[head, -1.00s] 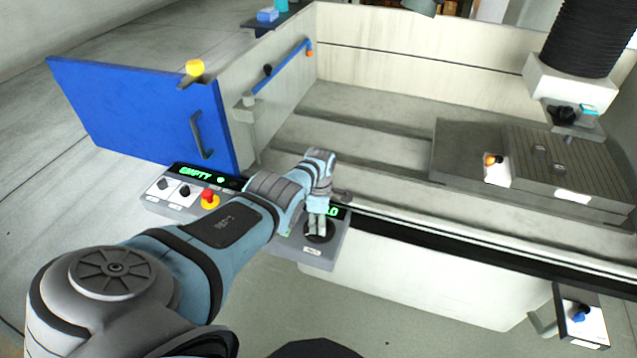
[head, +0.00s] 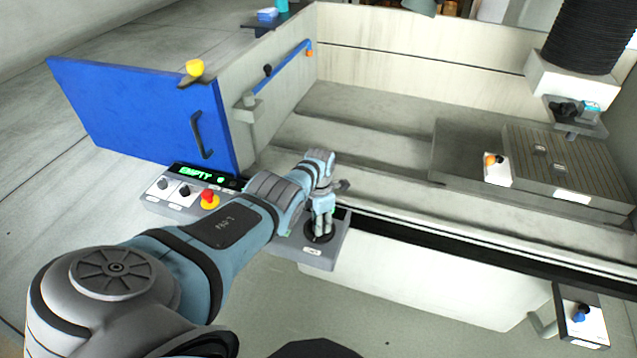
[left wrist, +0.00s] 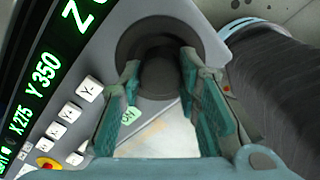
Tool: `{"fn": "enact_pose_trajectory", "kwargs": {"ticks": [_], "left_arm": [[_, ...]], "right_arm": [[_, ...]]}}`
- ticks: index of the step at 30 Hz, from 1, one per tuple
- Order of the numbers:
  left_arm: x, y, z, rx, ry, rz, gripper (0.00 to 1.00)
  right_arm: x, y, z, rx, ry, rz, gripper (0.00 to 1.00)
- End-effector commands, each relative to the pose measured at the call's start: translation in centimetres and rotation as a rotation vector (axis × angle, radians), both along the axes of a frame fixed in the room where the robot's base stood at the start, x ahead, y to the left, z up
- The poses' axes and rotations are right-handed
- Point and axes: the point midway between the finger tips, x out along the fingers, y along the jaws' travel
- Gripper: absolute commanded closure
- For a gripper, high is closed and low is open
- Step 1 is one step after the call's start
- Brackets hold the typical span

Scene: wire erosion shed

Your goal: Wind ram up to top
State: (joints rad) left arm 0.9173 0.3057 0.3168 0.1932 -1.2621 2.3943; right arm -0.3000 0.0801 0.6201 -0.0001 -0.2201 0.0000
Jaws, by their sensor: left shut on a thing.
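The ram (head: 582,42) is a black bellows column at the upper right. Its white block (head: 570,84) and dark lower head (head: 577,117) hang above the grey slatted block in the tank. My left gripper (head: 322,228) points down onto the round dark knob (head: 316,238) of the control panel (head: 320,255). The left wrist view shows the knob (left wrist: 158,72) between its two teal fingers, shut on the knob's middle. The panel display (left wrist: 45,80) there reads X 275 and Y 350; the Z value is cut off. My right gripper is out of view.
A blue door (head: 140,110) stands open at the left. Beside it, a button panel (head: 190,190) has a red mushroom button and reads EMPTY. The tank holds a slatted block (head: 570,175). A small box with a blue knob (head: 580,315) sits at the lower right.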

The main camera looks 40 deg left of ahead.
Motion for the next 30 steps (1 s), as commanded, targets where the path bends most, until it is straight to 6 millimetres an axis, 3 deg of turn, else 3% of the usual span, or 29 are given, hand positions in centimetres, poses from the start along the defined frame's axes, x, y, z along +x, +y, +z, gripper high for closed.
{"fn": "enact_pose_trajectory", "kwargs": {"ticks": [12, 13, 17, 26, 30], "left_arm": [[-0.13, -0.06, -0.1, -0.001, 0.004, 0.01, 0.98], [-0.12, -0.05, -0.1, -0.001, 0.004, 0.009, 0.68], [-0.1, -0.04, -0.08, -0.001, 0.003, 0.009, 0.49], [-0.03, -0.02, -0.03, 0.0, 0.001, 0.002, 0.49], [-0.03, -0.01, -0.02, -0.001, 0.0, -0.109, 0.49]], "right_arm": [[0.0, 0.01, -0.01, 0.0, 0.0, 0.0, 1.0], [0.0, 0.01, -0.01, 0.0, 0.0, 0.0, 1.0], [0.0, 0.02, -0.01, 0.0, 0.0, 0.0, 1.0], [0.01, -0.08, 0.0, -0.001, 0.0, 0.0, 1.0], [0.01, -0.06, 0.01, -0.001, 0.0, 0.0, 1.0]]}}
